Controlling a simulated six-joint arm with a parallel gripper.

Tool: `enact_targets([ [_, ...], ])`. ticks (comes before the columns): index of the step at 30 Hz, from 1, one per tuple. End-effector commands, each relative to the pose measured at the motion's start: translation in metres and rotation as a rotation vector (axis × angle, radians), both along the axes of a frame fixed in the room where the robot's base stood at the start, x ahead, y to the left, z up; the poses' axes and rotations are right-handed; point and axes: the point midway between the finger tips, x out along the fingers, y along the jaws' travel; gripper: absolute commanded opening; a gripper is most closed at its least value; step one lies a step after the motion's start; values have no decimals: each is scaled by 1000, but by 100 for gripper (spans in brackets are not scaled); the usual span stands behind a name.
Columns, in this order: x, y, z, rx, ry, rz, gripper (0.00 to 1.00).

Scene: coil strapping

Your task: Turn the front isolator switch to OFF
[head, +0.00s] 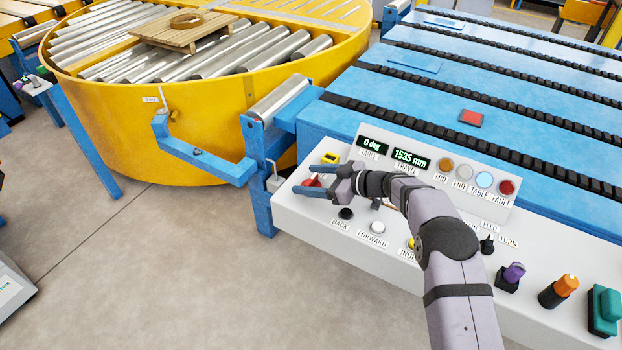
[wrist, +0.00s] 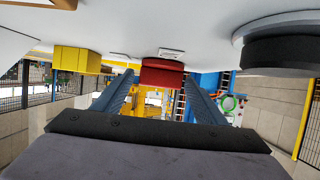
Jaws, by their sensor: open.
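The red switch handle (head: 311,182) is at the left end of the white control panel, partly hidden by my gripper. In the wrist view the red handle (wrist: 162,72) is ahead, between the fingertips, with a small pale label beside it. My gripper (head: 304,180) is open, with one finger on each side of the handle. The wrist view shows the gripper's fingers (wrist: 160,80) apart, with slight gaps to the red handle. Whether a finger touches it I cannot tell. The handle's ON or OFF marking is not readable.
A yellow block (head: 329,158) stands just behind the handle. A black button (head: 346,213) and a white button (head: 377,228) are in front. Displays, lamps and more knobs line the panel to the right. A blue frame post (head: 262,180) and yellow turntable (head: 200,130) are to the left.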

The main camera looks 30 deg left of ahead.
Motion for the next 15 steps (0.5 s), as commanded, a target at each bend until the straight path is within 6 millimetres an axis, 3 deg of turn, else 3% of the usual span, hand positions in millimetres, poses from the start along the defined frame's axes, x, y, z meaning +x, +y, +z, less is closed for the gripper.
enact_targets([
  [8,1,-18,7,1,0,-1,66],
  [15,2,-47,19,1,-1,-2,66],
])
